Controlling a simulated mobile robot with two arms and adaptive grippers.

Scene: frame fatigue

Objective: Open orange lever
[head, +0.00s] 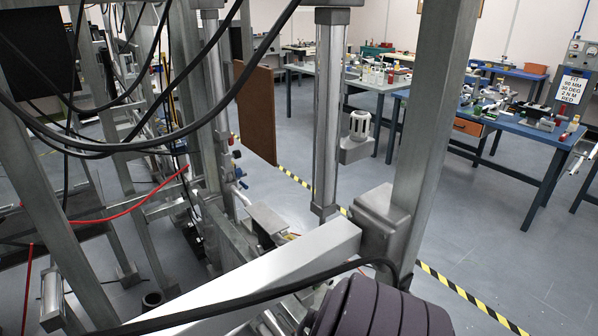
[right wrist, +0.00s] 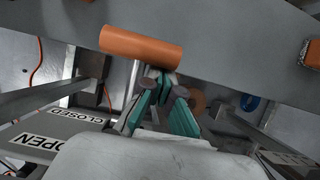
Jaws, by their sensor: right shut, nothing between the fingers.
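The orange lever's cylindrical handle (right wrist: 141,46) shows in the right wrist view, upper left of the middle, lying nearly sideways in front of a grey metal beam. My right gripper (right wrist: 160,76), with teal finger pads, is shut and empty. Its fingertips are just below the right half of the handle; I cannot tell whether they touch it. An OPEN label (right wrist: 38,143) and a CLOSED label (right wrist: 84,115) are at the lower left. I cannot make out the orange lever in the head view. My left gripper is in neither view.
In the right wrist view, the grey beam (right wrist: 225,45) crosses the top and a blue part (right wrist: 249,102) sits behind. In the head view, a metal frame post (head: 432,120), a slanting beam (head: 270,270) and black cables crowd the front. Workbenches (head: 535,130) stand beyond open floor.

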